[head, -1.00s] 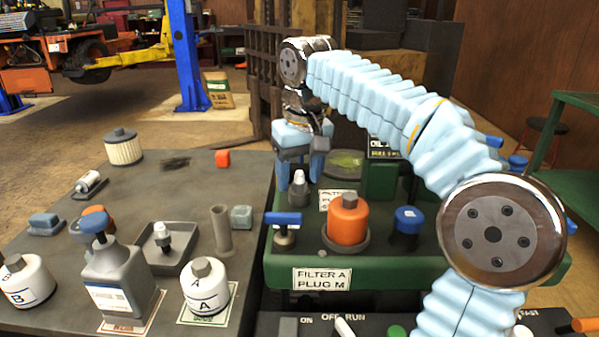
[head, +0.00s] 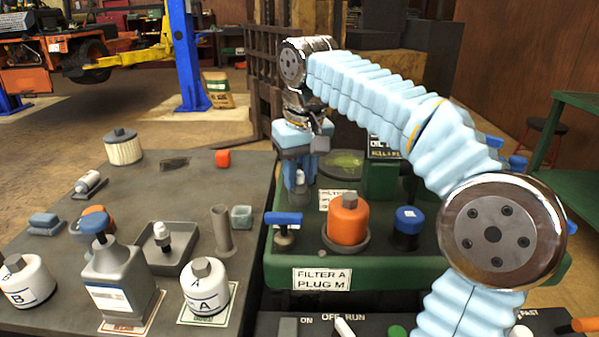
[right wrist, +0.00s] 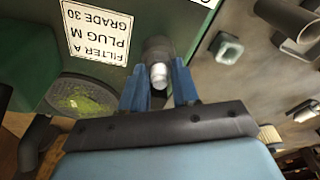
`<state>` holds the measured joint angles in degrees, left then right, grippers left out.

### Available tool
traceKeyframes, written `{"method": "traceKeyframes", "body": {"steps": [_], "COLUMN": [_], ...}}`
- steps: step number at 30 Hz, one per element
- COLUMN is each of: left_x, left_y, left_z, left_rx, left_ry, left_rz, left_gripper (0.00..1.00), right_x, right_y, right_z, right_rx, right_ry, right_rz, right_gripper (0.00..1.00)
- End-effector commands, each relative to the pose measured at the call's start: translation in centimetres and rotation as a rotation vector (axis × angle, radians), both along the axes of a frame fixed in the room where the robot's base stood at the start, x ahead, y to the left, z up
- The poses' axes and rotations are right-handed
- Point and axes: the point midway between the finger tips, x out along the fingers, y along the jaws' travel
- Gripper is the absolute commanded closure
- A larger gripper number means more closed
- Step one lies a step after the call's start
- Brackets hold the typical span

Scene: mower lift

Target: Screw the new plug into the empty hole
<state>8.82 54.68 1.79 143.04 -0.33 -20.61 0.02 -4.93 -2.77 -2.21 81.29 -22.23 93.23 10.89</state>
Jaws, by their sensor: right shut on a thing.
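A plug (head: 300,180) with a pale, rounded top stands upright on the left part of the green machine (head: 395,260). My right gripper (head: 300,183) reaches down from above, its blue fingers shut on this plug. The right wrist view shows the plug (right wrist: 158,76) between the two fingertips, with a dark round base beyond it. The hole is hidden under the plug, so its depth cannot be told. Another pale-topped plug (head: 162,233) stands in the grey tray (head: 146,259) on the bench. My left gripper is out of view.
The machine holds an orange filter (head: 347,219), a blue T-handle (head: 283,220) and a blue cap (head: 407,220). The dark bench (head: 170,190) carries a bottle (head: 118,275), white filters (head: 205,287) and a grey tube (head: 221,230). My right arm crosses above the machine.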

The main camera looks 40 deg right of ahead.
Motion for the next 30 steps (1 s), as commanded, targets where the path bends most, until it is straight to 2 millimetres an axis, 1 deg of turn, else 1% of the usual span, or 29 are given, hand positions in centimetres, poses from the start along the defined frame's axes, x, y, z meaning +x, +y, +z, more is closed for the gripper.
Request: {"method": "traceKeyframes", "body": {"steps": [2, 4, 9, 13, 16, 23, 26, 28, 30], "left_x": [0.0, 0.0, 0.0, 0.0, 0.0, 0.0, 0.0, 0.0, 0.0], "left_y": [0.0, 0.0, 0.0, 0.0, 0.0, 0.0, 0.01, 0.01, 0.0], "left_z": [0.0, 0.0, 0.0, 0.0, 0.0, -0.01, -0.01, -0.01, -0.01], "left_rx": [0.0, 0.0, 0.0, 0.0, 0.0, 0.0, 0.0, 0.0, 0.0], "left_ry": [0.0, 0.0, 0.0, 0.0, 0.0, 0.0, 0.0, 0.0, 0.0], "left_rz": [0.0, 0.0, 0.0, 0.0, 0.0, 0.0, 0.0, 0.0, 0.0], "left_gripper": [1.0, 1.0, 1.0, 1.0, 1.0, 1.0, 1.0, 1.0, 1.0], "right_x": [0.0, 0.01, 0.01, 0.03, 0.01, 0.0, 0.0, 0.03, 0.0], "right_y": [0.0, 0.01, 0.03, 0.02, 0.0, 0.0, 0.01, 0.04, 0.03], "right_z": [-0.01, -0.02, -0.04, -0.05, -0.04, -0.04, -0.05, -0.06, -0.04], "right_rx": [0.0, 0.0, -0.002, -0.001, -0.001, 0.0, -0.002, 0.0, 0.0], "right_ry": [0.0, 0.001, 0.001, 0.001, 0.001, 0.001, 0.002, 0.002, 0.001], "right_rz": [-0.01, -0.064, -0.347, -0.508, -0.552, -0.556, -0.632, -0.748, -0.766], "right_gripper": [1.0, 1.0, 1.0, 1.0, 1.0, 1.0, 1.0, 1.0, 1.0]}}
